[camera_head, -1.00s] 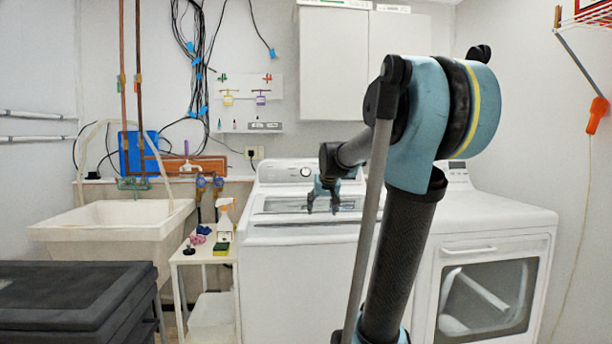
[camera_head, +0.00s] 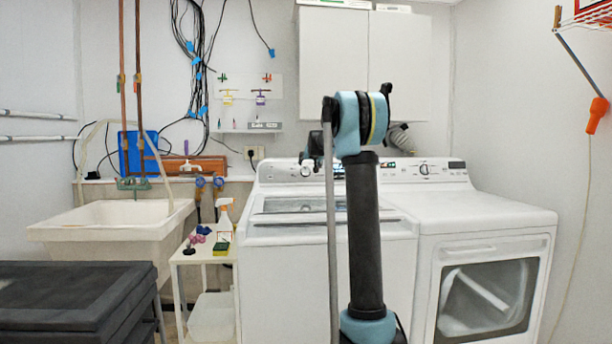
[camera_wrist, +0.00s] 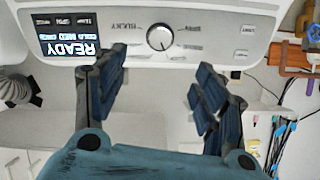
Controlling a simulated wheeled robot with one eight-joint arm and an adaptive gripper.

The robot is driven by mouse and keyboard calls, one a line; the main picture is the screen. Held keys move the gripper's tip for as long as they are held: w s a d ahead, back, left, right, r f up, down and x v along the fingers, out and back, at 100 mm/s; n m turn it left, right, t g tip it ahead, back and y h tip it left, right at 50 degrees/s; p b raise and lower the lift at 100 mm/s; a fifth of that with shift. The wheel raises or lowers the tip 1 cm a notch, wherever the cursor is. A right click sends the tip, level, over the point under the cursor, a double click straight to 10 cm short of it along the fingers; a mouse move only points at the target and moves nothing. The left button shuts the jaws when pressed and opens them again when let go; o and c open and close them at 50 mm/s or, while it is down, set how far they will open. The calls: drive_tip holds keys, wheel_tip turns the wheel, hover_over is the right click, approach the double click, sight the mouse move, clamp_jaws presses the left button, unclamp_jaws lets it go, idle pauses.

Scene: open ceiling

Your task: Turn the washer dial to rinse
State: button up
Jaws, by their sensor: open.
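The washer (camera_head: 325,260) is white, with a round dial (camera_head: 306,171) on its rear control panel. Panel labels include "BULKY"; most others are too small to read. A screen (camera_wrist: 68,37) beside it reads "READY". My gripper (camera_wrist: 158,85) is open and empty, its blue fingers either side of the dial's line in the wrist view and apart from it. In the head view my gripper (camera_head: 314,158) is near the dial, partly hidden by my arm.
A white dryer (camera_head: 485,235) with its own dial (camera_head: 424,169) stands to the right. A cabinet (camera_head: 335,65) hangs above the washer. A small shelf (camera_head: 205,252) with a spray bottle (camera_head: 225,215) and a sink (camera_head: 120,225) are to the left. The washer's top is clear.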

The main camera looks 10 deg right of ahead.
sight(306, 171)
drive_tip(key=x, duration=1.8)
drive_tip(key=shift+r, duration=0.3)
drive_tip(key=shift+c, duration=0.5)
drive_tip(key=c, duration=1)
